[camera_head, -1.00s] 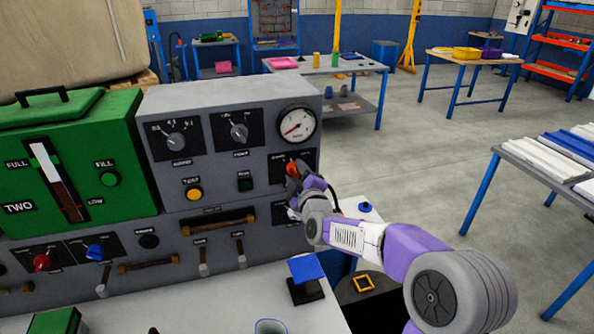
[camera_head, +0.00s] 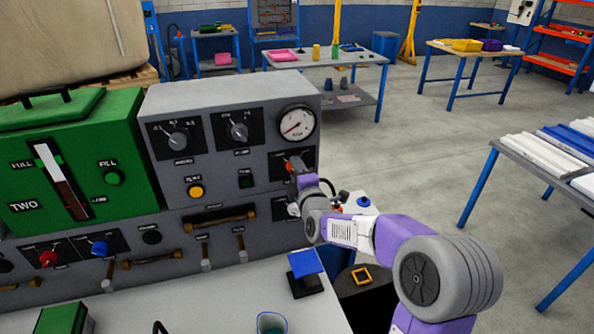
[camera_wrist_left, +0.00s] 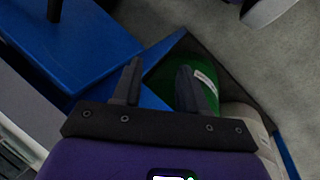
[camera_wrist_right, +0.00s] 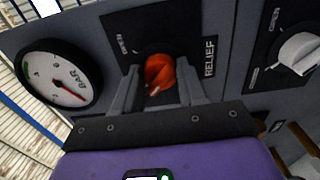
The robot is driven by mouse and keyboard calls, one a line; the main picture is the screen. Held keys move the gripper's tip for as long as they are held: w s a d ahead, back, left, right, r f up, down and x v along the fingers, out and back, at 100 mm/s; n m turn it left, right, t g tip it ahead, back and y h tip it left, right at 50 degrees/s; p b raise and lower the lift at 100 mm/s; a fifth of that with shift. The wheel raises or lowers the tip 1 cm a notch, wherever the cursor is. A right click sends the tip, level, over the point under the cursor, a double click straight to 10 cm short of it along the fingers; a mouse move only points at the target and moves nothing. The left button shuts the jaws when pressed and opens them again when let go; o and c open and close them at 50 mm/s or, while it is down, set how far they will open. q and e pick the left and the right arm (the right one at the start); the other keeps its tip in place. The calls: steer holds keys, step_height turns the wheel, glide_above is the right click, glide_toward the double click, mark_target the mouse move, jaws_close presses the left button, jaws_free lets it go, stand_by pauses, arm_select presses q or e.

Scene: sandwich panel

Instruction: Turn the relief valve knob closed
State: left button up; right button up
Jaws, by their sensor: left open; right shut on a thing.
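The relief valve knob (camera_wrist_right: 160,73) is orange-red and sits on a black plate marked RELIEF (camera_wrist_right: 209,57) in the right wrist view. My right gripper (camera_wrist_right: 158,82) has its fingers on either side of the knob and is shut on it. In the head view the right gripper (camera_head: 296,172) reaches the panel below the pressure gauge (camera_head: 296,123), and largely covers the knob. My left gripper (camera_wrist_left: 160,78) is open and empty in the left wrist view; it is outside the head view.
The grey panel (camera_head: 225,180) carries several other knobs, buttons and handles. A green unit (camera_head: 110,150) stands at its left. A blue-topped stand (camera_head: 305,264) is on the light bench (camera_head: 215,295). The left wrist view shows a blue surface (camera_wrist_left: 95,45) and a green object (camera_wrist_left: 170,82).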

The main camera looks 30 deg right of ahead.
stand_by(0.4)
steer(key=o, duration=1.1)
steer(key=shift+c, duration=0.2)
steer(key=shift+s, duration=0.1)
steer(key=v, duration=0.7)
steer(key=shift+s+p, duration=0.2)
steer(key=shift+p, duration=0.1)
steer(key=shift+a, duration=0.1)
